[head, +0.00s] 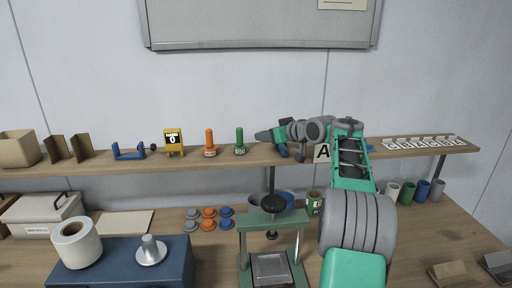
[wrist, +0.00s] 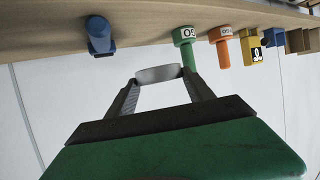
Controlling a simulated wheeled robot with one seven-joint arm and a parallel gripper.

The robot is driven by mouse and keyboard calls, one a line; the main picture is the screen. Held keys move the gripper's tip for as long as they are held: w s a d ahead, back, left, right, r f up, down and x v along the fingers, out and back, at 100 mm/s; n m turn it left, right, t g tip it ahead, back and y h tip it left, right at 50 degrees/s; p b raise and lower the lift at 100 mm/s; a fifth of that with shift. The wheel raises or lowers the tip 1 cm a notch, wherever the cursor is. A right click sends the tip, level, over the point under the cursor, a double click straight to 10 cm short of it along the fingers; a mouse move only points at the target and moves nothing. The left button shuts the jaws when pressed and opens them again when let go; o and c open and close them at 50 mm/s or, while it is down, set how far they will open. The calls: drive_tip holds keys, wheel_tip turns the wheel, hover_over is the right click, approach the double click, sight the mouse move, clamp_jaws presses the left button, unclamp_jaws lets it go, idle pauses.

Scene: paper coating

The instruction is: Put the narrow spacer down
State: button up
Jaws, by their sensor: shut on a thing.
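My gripper (head: 260,136) is held above the wooden shelf, to the right of the green stamp-like piece, with its fingers toward the left. In the wrist view, my gripper (wrist: 158,82) is shut on a pale grey, thin round piece (wrist: 158,73), which looks like the narrow spacer. It spans the gap between the two fingertips. I cannot make the spacer out in the head view. No surface touches it that I can see.
The shelf (head: 225,158) carries a green piece (head: 239,142), an orange piece (head: 210,143), a yellow counter (head: 173,143) and a blue piece (head: 282,150) under my gripper. Below stand a press (head: 271,222), a white roll (head: 76,243) and several coloured discs (head: 208,212).

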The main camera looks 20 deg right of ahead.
sight(261, 156)
drive_tip(key=w+f, duration=0.1)
drive_tip(key=f, duration=0.1)
drive_tip(key=w+a+f+p, duration=0.1)
drive_tip(key=f, duration=0.1)
drive_tip(key=w+f, duration=0.1)
drive_tip(key=f, duration=0.1)
drive_tip(key=shift+a+f, duration=0.2)
drive_tip(key=shift+a, duration=0.2)
drive_tip(key=shift+f, duration=0.4)
drive_tip(key=shift+f, duration=0.1)
drive_tip(key=o, duration=1.3)
drive_tip(key=shift+o, duration=0.2)
